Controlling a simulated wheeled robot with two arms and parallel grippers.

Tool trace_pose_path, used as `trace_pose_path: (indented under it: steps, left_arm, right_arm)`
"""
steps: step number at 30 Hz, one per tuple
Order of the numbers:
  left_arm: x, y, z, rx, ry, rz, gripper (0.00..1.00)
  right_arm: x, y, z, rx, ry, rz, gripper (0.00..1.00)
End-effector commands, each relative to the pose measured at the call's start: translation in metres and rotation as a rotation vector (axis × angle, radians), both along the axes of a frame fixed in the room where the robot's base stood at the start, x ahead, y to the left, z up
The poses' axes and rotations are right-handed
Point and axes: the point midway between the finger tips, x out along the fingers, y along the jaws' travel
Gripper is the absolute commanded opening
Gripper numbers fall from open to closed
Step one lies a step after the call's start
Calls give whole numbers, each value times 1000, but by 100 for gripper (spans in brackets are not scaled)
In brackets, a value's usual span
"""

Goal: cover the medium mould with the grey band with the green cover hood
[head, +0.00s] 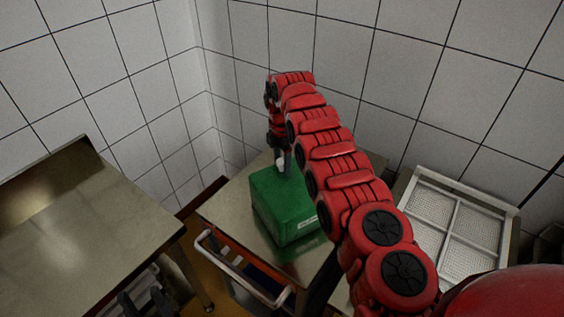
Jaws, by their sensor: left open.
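The green cover hood (278,207) is a box shape with a small white label low on its front. It is at the steel table in the middle of the head view. My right gripper (281,160) points down at the top of the hood, beside a small pale knob. Whether its fingers are closed on the knob is too small to tell. My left gripper (143,303) is dark, open and empty at the bottom edge, left of the hood. The medium mould with the grey band is not visible.
The steel table (222,210) has a white rail (235,272) along its front. Another steel table (75,225) stands at the left, bare on top. A pale divided tray (462,187) lies at the right, behind my red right arm. White tiled walls close off the back.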

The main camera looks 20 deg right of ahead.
Motion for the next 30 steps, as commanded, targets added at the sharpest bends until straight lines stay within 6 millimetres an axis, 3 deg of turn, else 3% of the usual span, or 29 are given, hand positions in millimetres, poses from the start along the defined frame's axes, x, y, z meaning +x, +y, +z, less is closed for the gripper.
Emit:
trace_pose_path:
  steps: [2,12,19,21,30]
  left_arm:
    - [0,0,0,0,0,0,50]
    - [0,0,-2,0,0,0,50]
    - [0,0,-14,0,0,0,50]
    - [0,0,13,0,1,0,50]
    - [0,0,69,0,0,0,50]
  right_arm:
    - [0,0,0,0,0,0,74]
    - [0,0,1,-1,0,0,74]
    - [0,2,26,0,0,2,74]
    - [0,0,53,0,2,0,74]
    - [1,0,106,0,-3,0,74]
